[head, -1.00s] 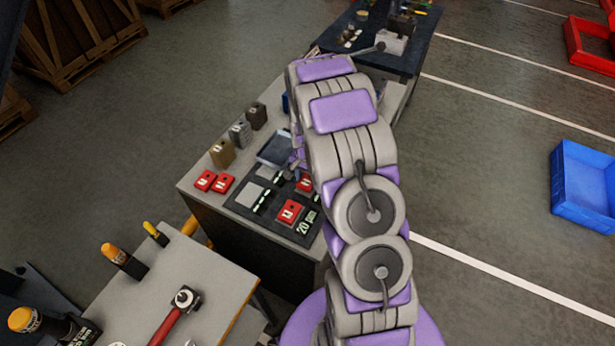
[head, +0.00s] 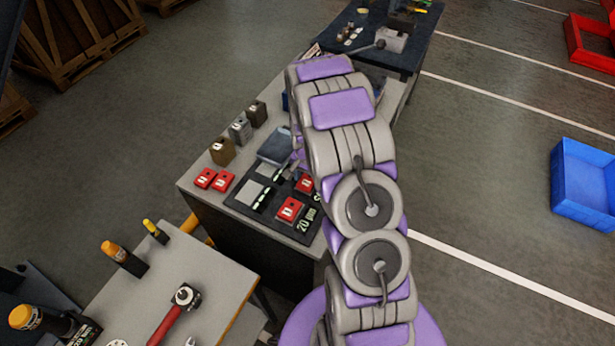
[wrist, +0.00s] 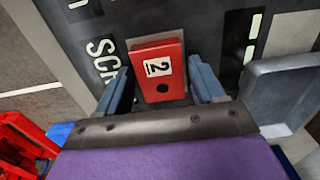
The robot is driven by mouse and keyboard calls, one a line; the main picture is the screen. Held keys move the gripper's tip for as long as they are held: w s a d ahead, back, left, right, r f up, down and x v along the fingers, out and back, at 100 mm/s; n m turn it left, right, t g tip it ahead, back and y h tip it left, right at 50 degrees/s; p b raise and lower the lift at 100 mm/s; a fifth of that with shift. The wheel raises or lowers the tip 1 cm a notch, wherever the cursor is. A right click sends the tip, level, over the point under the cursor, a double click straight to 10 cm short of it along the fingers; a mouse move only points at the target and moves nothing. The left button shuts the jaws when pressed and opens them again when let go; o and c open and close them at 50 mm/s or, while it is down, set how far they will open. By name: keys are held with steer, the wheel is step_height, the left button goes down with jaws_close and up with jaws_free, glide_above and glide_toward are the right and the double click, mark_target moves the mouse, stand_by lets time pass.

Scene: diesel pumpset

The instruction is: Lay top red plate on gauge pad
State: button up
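A red plate (wrist: 158,70) marked 2, with a dark hole, lies on a pale patch of the dark mat (wrist: 192,22) in the wrist view. In the head view I take it to be the red plate (head: 305,184) by my arm. My gripper (wrist: 162,84) is open, its blue fingers on either side of the plate with gaps showing. I cannot tell whether this plate is stacked on another. Another red plate (head: 290,209) lies near the "20 mm" label. The mat has bare grey squares (head: 249,193); which one is the gauge pad is unclear.
Two red plates (head: 213,180) lie left of the mat. A blue-grey tray (wrist: 282,88) is close to the right finger.

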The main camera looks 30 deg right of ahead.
steer(key=shift+o, duration=1.2)
steer(key=shift+r, duration=0.1)
step_height(320, 180, up, 17)
steer(key=p, duration=0.2)
steer(key=shift+w, duration=0.1)
step_height(320, 180, up, 6)
steer(key=p, duration=0.2)
steer(key=shift+p, duration=0.35)
